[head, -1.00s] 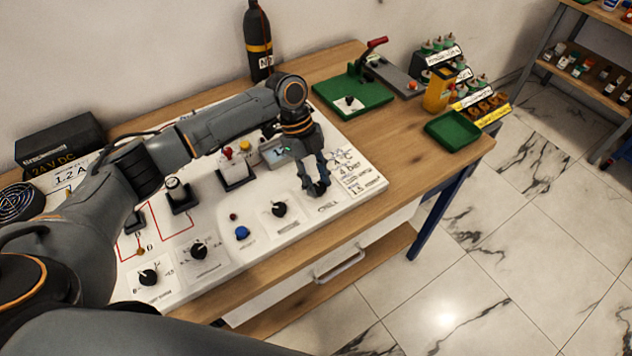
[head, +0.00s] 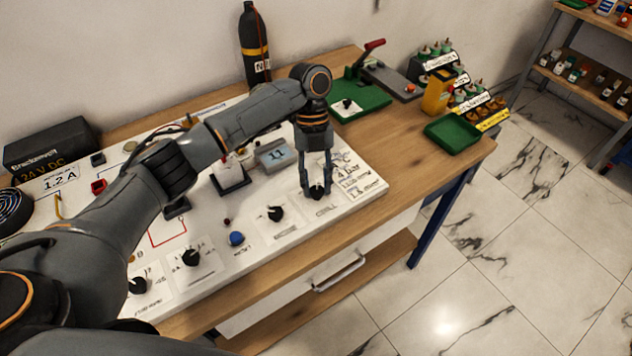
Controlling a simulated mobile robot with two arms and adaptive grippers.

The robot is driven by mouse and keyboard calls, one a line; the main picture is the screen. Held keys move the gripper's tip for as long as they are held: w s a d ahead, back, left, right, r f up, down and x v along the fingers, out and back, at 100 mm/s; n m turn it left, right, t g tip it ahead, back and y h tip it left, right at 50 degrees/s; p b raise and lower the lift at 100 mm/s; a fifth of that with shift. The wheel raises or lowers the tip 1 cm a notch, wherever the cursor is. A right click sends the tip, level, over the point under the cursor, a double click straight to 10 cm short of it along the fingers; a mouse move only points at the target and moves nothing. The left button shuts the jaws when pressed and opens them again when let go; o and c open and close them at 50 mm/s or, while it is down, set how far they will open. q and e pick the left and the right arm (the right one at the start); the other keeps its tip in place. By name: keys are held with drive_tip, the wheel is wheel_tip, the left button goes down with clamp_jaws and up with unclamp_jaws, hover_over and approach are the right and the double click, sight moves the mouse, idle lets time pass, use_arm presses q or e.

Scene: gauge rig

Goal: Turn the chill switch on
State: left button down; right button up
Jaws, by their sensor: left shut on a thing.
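The chill switch (head: 317,192) is a small black rotary knob near the right end of the white panel (head: 366,196). Small lettering, too blurred to read surely, is printed just in front of it. My left gripper (head: 317,190) points straight down over the knob. Its two fingers are shut on it, one on each side. The fingers hide much of the knob, so I cannot tell which way it points. My right gripper is not in view.
Other black knobs (head: 275,213) and a blue button (head: 236,238) line the panel's front. A grey display box (head: 274,154) stands behind. A green tray (head: 453,132) sits at the table's right end. Bare wood (head: 405,165) lies right of the panel.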

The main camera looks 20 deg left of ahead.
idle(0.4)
use_arm(q)
drive_tip(key=c, duration=1)
unclamp_jaws()
drive_tip(key=shift+r, duration=0.1)
drive_tip(key=v, duration=1.2)
